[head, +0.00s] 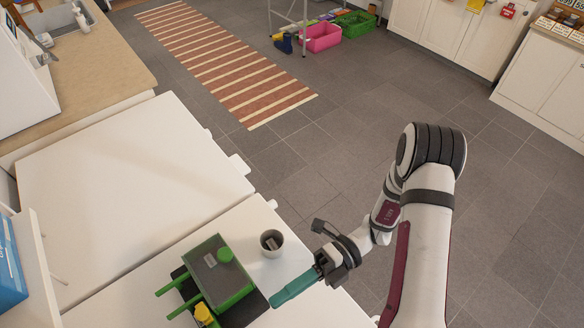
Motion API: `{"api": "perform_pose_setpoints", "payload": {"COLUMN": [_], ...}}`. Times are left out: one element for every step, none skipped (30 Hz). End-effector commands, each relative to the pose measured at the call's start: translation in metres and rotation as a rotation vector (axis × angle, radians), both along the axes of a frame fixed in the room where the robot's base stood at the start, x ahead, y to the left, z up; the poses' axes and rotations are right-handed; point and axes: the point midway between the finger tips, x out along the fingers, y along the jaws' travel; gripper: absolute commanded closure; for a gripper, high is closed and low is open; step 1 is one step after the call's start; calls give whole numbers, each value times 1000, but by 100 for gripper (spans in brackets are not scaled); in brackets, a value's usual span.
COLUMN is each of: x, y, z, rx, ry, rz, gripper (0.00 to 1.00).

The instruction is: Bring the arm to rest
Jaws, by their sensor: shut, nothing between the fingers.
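My arm (427,230) reaches in from the lower right and bends down toward the white table. My gripper (278,298) ends in long teal fingers that point down and left. The fingers are shut together and hold nothing. Their tips are over the table near its front, just right of a green object with a grey top (218,268).
The green object is on a black base (252,308), with a yellow thing (203,313) beside it. A white surface (130,185) lies beyond. Open tiled floor (330,130) is behind and right.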

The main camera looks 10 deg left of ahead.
Motion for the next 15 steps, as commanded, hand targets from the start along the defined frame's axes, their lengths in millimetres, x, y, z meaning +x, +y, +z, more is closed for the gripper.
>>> {"api": "perform_pose_setpoints", "payload": {"x": [0,0,1,0,-1,-4,-7,-10,-15,-19,-23,-27,-30,-33,-36], "y": [-1,-2,-5,-8,-13,-19,-25,-30,-39,-45,-51,-59,-65,-71,-78], "z": [3,6,15,23,33,46,56,65,76,83,90,97,102,106,110], "rx": [5,10,26,43,65,99,128,157,195,224,252,287,311,332,358], "ry": [-24,-62,-147,-236,-344,-507,-637,-767,-933,-1052,-1166,-1310,-1408,-1496,-1598], "rz": [7,20,47,81,122,194,259,328,429,509,595,715,807,898,1018], "gripper": [100,100,100,100,100,100,100,100,100,100,100,100,100,100,100]}}
